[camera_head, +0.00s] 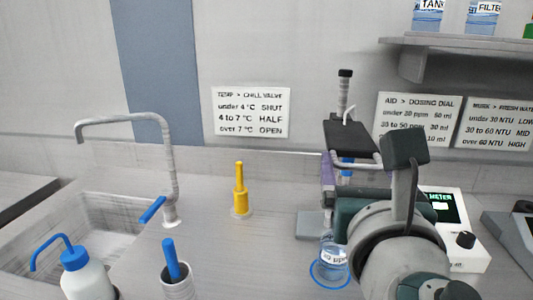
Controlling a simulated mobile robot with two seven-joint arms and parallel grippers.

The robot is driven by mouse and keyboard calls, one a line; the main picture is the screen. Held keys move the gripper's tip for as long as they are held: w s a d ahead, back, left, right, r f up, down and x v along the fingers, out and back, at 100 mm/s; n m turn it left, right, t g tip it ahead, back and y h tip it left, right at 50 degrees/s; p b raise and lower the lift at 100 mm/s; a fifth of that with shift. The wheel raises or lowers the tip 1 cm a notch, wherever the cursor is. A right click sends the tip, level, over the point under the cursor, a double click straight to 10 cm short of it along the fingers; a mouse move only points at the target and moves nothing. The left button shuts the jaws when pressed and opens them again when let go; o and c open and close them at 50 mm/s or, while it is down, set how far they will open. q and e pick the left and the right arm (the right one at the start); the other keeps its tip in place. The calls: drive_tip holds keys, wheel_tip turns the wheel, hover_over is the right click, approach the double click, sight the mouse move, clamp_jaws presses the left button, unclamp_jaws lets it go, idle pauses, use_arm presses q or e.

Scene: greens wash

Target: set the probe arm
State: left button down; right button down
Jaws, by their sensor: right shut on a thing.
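The probe stand shows right of centre: a thin post with a black knob (344,74), a black block that looks like the probe arm (350,140), and a grey base plate (309,225). My right gripper (352,172) reaches in from the lower right and is shut at the stand, seemingly on the probe arm; the wrist hides most of the contact. A clear sample beaker (333,262) stands below, inside a blue ring (318,281). A white meter (466,254) with a lit green display stands to the right, partly hidden by my arm. My left gripper is out of view.
A yellow fitting (240,195) stands mid-counter. At left are a sink (95,222) with a tall tap (168,165), a white wash bottle (87,279) and a cup (178,288) holding a blue stick. A shelf (460,45) overhangs at upper right.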

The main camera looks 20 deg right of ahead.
drive_tip(key=shift+d+r, duration=0.1)
drive_tip(key=shift+r, duration=0.25)
drive_tip(key=shift+c, duration=0.2)
unclamp_jaws()
drive_tip(key=shift+f, duration=0.1)
drive_tip(key=shift+s, duration=0.1)
drive_tip(key=shift+s+f, duration=0.1)
drive_tip(key=shift+s, duration=0.15)
drive_tip(key=b+v, duration=0.2)
drive_tip(key=v, duration=0.7)
drive_tip(key=shift+a, duration=0.25)
drive_tip(key=shift+s, duration=0.1)
